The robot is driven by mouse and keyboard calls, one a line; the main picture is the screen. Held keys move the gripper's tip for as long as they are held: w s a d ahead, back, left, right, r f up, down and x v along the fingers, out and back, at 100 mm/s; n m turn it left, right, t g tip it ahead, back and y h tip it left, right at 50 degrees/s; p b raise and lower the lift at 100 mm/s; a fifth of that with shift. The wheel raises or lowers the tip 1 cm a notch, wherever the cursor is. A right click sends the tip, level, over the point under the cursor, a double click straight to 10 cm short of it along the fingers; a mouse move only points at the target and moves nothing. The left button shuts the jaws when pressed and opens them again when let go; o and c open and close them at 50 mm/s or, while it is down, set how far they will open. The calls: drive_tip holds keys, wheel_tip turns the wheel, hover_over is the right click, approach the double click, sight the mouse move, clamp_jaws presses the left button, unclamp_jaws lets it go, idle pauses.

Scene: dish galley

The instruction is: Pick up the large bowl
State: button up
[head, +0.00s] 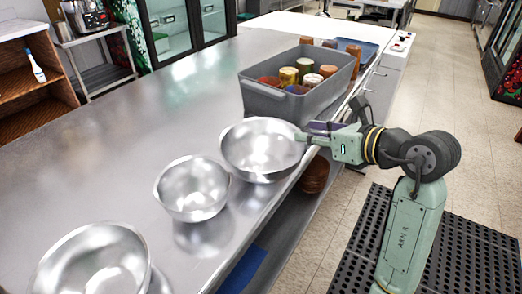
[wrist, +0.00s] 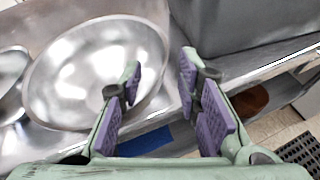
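A large shiny metal bowl (head: 255,150) stands upright on the steel counter, the farthest of three bowls in the head view. In the wrist view this bowl (wrist: 85,65) fills the left half. My gripper (head: 307,132) is at the bowl's right rim, with its purple-padded fingers apart. In the wrist view my gripper (wrist: 160,76) is open and empty. Its left finger appears over the bowl's inside and its right finger beyond the rim, with the rim between them. I cannot tell whether either finger touches the bowl.
A smaller metal bowl (head: 190,190) stands nearer, and another bowl (head: 95,262) is at the front left, partly cut off. A grey bin (head: 285,105) with several containers stands just behind the large bowl. Brown dishes (head: 314,176) sit below the counter edge. The counter's left side (head: 120,130) is clear.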

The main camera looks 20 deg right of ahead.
sight(292, 131)
drive_tip(key=shift+p+x, duration=1.35)
drive_tip(key=shift+x, duration=2)
drive_tip(key=shift+f, duration=0.2)
clamp_jaws()
